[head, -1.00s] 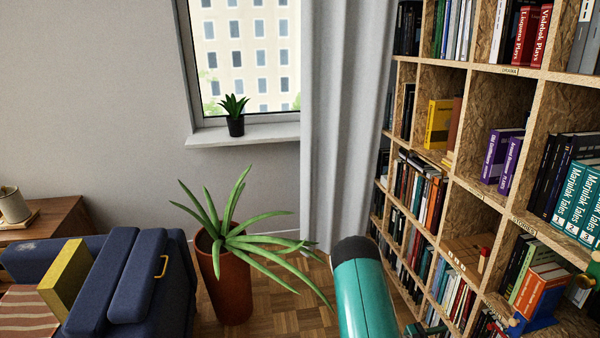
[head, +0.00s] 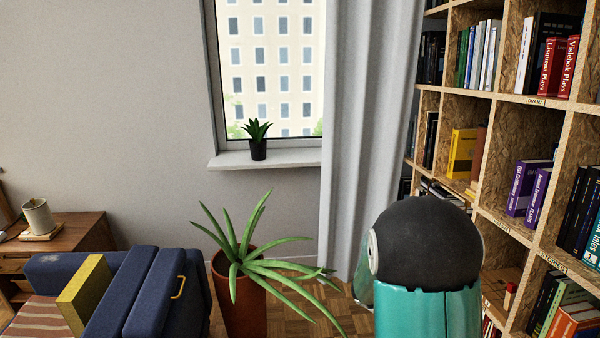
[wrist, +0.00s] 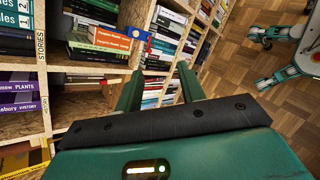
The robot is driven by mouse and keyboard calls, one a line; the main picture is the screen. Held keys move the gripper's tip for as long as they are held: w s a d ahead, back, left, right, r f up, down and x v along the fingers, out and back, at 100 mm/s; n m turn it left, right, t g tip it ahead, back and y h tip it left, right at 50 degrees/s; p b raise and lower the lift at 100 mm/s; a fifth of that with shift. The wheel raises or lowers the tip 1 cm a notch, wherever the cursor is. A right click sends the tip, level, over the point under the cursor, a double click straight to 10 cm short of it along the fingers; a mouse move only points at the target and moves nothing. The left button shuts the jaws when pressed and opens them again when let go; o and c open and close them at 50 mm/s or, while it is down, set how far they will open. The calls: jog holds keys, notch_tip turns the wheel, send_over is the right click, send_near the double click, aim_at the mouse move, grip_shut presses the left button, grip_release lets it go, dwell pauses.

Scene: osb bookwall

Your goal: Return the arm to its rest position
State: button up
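My arm shows in the head view as a teal link with a black rounded cap (head: 425,240), raised in front of the lower part of the bookcase. My gripper is hidden in the head view. In the wrist view my gripper (wrist: 160,82) has its two green fingers apart, with nothing between them. Shelf compartments and books show beyond the fingertips. I cannot tell how far the fingers are from the shelf.
The OSB bookcase (head: 497,98) fills the right side. A potted plant (head: 245,290) stands on the parquet floor left of my arm. A blue sofa (head: 150,290) is at lower left, a wooden side table (head: 85,235) behind it. A grey curtain (head: 365,120) hangs beside the window.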

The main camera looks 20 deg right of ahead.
jog(key=s+a+r+m+t+y, duration=0.1)
jog(key=s+a+r+t+y, duration=0.1)
jog(key=a+r, duration=0.4)
jog(key=s+a+r+m+t+y, duration=0.1)
jog(key=s+a+r+t+y, duration=0.1)
jog(key=a+r+t+y, duration=0.2)
jog(key=s+a+r+m+t+y, duration=0.2)
jog(key=a+r+t, duration=0.3)
jog(key=a, duration=1.2)
notch_tip(320, 180, up, 4)
jog(key=shift+s+a+r+y, duration=0.15)
jog(key=shift+a+y, duration=0.25)
jog(key=shift+y, duration=0.4)
